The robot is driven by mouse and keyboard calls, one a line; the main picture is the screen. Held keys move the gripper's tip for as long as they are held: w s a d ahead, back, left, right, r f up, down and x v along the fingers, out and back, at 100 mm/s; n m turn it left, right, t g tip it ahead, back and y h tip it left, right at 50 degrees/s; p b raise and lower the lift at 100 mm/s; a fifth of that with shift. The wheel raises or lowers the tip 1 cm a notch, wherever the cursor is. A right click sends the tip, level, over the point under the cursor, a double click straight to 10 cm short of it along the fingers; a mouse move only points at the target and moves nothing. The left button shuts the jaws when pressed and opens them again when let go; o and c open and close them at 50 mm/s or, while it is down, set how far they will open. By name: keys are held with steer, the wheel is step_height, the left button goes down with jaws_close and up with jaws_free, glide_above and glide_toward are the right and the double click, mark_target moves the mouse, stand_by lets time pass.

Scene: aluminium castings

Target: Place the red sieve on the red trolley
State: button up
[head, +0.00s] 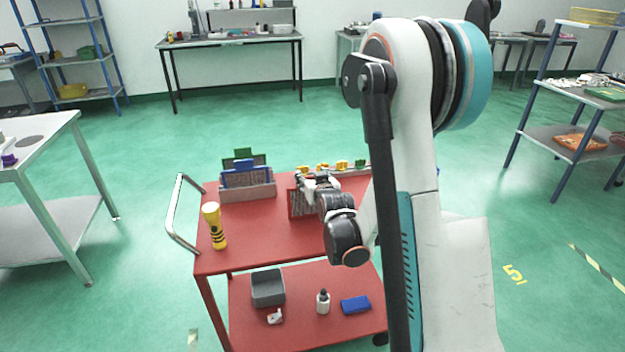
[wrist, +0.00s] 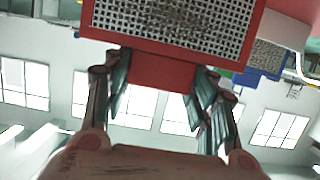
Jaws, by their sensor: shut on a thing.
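The red sieve is a flat plate with a red frame and grey mesh. In the head view, the red sieve (head: 296,205) stands about upright at the middle of the red trolley's top (head: 262,236), partly hidden behind my gripper. I cannot tell whether its lower edge touches the top. In the wrist view, the red sieve (wrist: 172,46) fills the upper middle, its plain red tab between my fingers. My gripper (head: 312,184) is shut on that tab; its fingers (wrist: 160,78) show on both sides of it.
A rack (head: 248,193) with a blue sieve (head: 240,179) and a green one (head: 243,158) stands left of my gripper. A yellow-and-black flashlight (head: 214,226) stands at the left edge. Small yellow items (head: 341,165) line the back. The front of the top is clear.

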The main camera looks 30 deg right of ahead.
steer(key=shift+f, duration=0.2)
steer(key=o, duration=1.6)
steer(key=shift+r, duration=0.15)
steer(key=p+v, duration=0.1)
steer(key=v, duration=1.1)
